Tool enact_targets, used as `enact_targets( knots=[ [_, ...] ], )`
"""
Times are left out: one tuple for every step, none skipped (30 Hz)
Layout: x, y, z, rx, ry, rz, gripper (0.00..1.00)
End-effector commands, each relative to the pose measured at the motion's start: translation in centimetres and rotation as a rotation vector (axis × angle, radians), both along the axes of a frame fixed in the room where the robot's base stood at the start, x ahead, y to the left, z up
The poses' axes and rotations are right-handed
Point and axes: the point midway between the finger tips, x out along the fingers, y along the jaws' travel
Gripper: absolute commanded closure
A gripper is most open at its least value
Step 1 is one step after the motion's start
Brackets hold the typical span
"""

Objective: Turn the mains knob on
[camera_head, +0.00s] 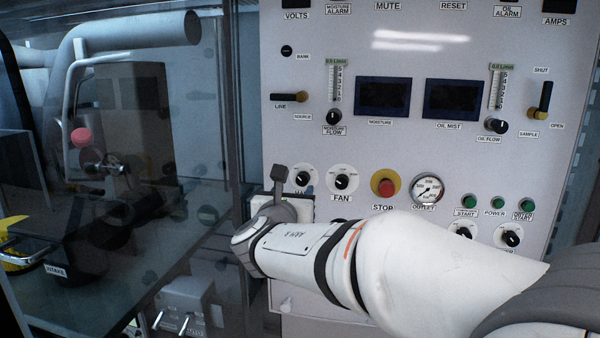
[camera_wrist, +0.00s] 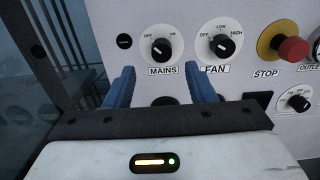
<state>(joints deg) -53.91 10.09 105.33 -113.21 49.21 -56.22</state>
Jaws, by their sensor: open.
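The mains knob (camera_wrist: 161,48) is a black knob on a round white dial marked OFF at left and ON at right, with the MAINS label below it. Its pointer seems to lie toward the upper left, on the OFF side. In the head view the mains knob (camera_head: 303,178) sits left of the fan knob, its label partly hidden by my arm. My gripper (camera_wrist: 160,68) is open and empty. Its two blue fingers stand apart, below and to either side of the mains knob in the wrist view. I cannot tell whether they touch the panel.
The fan knob (camera_wrist: 222,46) is close on the right, then the red stop button (camera_head: 386,187) on a yellow base and the outlet gauge (camera_head: 427,189). A glass-sided cabinet with pipes stands left of the panel. Below the mains knob is a dark fitting (camera_wrist: 163,101).

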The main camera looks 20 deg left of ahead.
Motion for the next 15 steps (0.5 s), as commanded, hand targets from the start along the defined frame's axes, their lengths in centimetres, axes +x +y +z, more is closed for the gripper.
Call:
enact_targets(
  knots=[
    [0.7, 0.1, 0.1, -0.002, 0.000, -0.002, 0.50],
    [1.1, 0.1, 0.1, -0.001, 0.001, -0.003, 0.50],
    [1.7, 0.2, 0.1, 0.000, 0.003, -0.003, 0.50],
    [2.2, 0.2, 0.1, -0.001, 0.003, -0.004, 0.50],
    [2.8, 0.3, 0.1, -0.001, 0.003, -0.005, 0.50],
    [3.4, 0.4, 0.2, 0.001, 0.002, -0.005, 0.50],
    [3.9, 0.5, 0.2, 0.000, 0.003, -0.005, 0.50],
    [4.4, 0.5, 0.1, 0.000, 0.003, -0.005, 0.50],
    [5.0, 0.6, 0.2, 0.000, 0.003, -0.005, 0.50],
    [5.4, 0.7, 0.1, 0.000, 0.003, -0.004, 0.50],
    [5.7, 0.8, 0.1, 0.001, 0.003, -0.004, 0.50],
    [6.2, 0.9, 0.1, 0.003, 0.002, -0.004, 0.50],
    [6.4, 0.9, 0.1, 0.003, 0.002, -0.004, 0.50],
    [6.7, 0.9, 0.1, 0.002, 0.002, -0.004, 0.50],
    [6.9, 1.0, 0.0, 0.002, 0.002, -0.004, 0.50]
  ],
)
